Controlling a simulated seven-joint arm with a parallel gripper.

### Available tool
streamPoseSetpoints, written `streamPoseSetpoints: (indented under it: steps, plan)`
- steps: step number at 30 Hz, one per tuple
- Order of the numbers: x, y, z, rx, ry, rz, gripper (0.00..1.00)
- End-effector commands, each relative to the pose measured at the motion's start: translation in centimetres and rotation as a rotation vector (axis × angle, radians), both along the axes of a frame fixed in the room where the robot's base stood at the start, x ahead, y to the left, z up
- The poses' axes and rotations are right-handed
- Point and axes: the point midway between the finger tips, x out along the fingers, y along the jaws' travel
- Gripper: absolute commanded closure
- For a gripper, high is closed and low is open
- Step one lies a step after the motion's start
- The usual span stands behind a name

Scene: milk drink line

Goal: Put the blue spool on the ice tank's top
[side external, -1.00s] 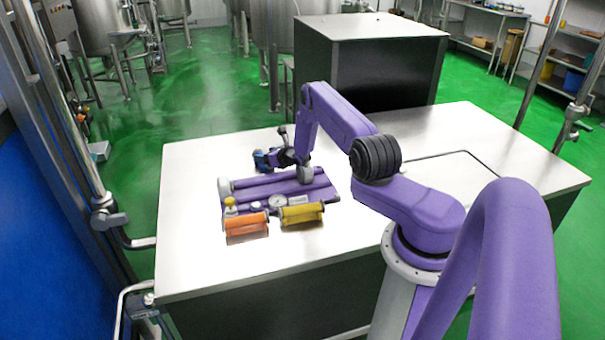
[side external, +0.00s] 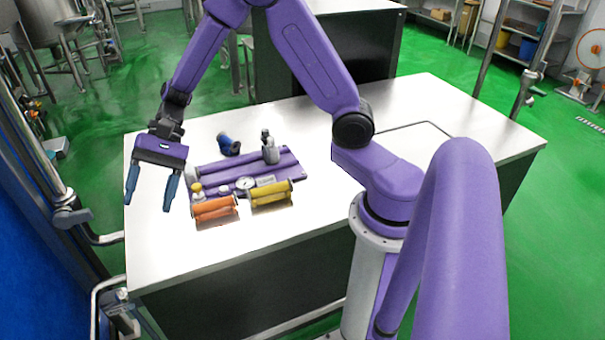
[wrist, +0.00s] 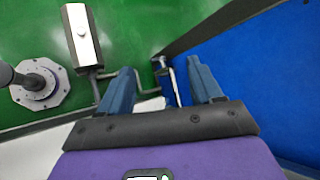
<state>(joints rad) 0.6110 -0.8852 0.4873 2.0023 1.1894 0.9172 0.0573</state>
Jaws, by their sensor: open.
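The blue spool (side external: 230,147), a small blue and dark piece, lies on the steel tabletop behind the purple rack in the side external view. My gripper (side external: 147,207) is at the left of the table, in front and to the left of the spool, with its blue fingers pointing down. The fingers are apart with nothing between them. The wrist view shows the same open fingers (wrist: 158,68) and no spool. The steel-topped block (side external: 330,235) has a broad, mostly bare top; I cannot tell whether it is the ice tank.
The purple rack (side external: 225,173) carries a grey bottle-like part (side external: 270,152), a round gauge (side external: 245,183) and several small fittings. The tabletop's right side is open.

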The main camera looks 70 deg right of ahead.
Motion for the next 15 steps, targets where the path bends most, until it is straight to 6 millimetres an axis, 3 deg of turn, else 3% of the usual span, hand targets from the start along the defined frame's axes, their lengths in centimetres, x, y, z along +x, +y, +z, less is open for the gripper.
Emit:
streamPoseSetpoints:
  steps: [1, 6, 12, 15]
  plan:
    - [-2.9, 0.6, 0.8, -0.035, -0.039, 0.116, 0.35]
    - [-11.6, 0.3, 2.0, -0.162, -0.175, 0.503, 0.35]
    - [-19.7, -2.9, 2.8, -0.3, -0.372, 0.939, 0.35]
    - [-22.6, -5.2, 3.1, -0.364, -0.487, 1.148, 0.35]
